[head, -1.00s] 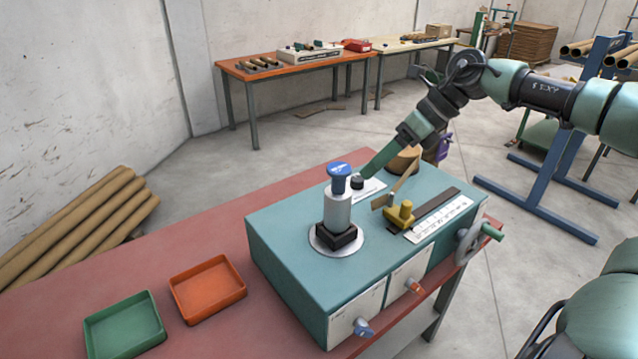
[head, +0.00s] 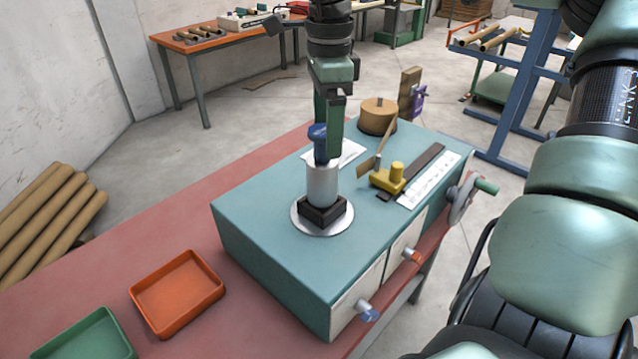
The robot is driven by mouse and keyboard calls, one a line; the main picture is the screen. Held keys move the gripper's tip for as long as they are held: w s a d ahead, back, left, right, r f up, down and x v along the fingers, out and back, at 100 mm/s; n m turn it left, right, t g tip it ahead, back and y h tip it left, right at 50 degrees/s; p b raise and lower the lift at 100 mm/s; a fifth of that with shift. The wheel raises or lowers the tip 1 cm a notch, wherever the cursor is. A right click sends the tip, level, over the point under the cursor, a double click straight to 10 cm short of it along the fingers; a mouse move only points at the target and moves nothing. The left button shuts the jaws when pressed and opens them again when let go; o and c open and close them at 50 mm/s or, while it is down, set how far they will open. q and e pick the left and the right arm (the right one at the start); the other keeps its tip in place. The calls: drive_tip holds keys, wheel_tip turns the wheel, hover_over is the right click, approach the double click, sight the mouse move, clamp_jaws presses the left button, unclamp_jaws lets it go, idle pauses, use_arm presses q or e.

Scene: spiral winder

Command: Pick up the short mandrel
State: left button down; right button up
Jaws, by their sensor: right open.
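The mandrel (head: 322,186), a silver cylinder with a blue knob (head: 318,142) on top, stands upright. I take it as the short mandrel. It sits on a black square block (head: 322,213) over a round pale plate (head: 308,228) on the teal winder housing (head: 270,220). My right gripper (head: 328,146) is open and points down at the knob. One green finger shows just right of the knob; the other is largely hidden. I cannot tell whether the fingers touch the knob. My left gripper is not in view.
A yellow clamp (head: 388,178), a white scale (head: 430,180) and a brown round block (head: 377,116) lie on the housing to the right and behind. An orange tray (head: 178,293) and a green tray (head: 85,340) are on the red bench. A handwheel (head: 462,198) sticks out right.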

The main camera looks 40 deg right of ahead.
sight(323, 162)
drive_tip(key=shift+w+a+f, duration=0.1)
drive_tip(key=shift+w+f, duration=0.25)
drive_tip(key=shift+f, duration=0.95)
drive_tip(key=shift+f+p, duration=0.3)
drive_tip(key=shift+f, duration=0.1)
drive_tip(key=f+p, duration=0.1)
drive_tip(key=f, duration=0.4)
drive_tip(key=shift+w, duration=0.2)
drive_tip(key=c, duration=1.7)
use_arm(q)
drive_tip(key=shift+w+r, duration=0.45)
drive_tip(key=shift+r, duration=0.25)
use_arm(e)
clamp_jaws()
drive_tip(key=shift+r, duration=0.1)
